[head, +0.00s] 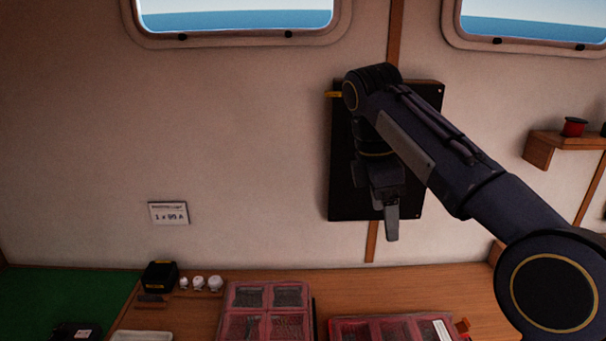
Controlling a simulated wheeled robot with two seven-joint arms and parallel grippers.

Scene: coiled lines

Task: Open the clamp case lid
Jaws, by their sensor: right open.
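Two red cases with clear-windowed compartments stand on the wooden counter at the bottom of the head view: a left case (266,312) and a right case (390,329). Both are cut off by the lower edge. I cannot tell which one is the clamp case. Both lids look shut, though their front edges are out of view. My right gripper (391,224) hangs pointing down in front of the wall, above and apart from the cases. It is open and nothing shows in it. My left gripper is not in view.
A dark panel (345,150) is on the wall behind my right arm. A black box (160,275) and small white items (199,283) stand left of the cases. A green mat (60,295) lies far left. A shelf (560,142) with a red spool (574,127) is at right.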

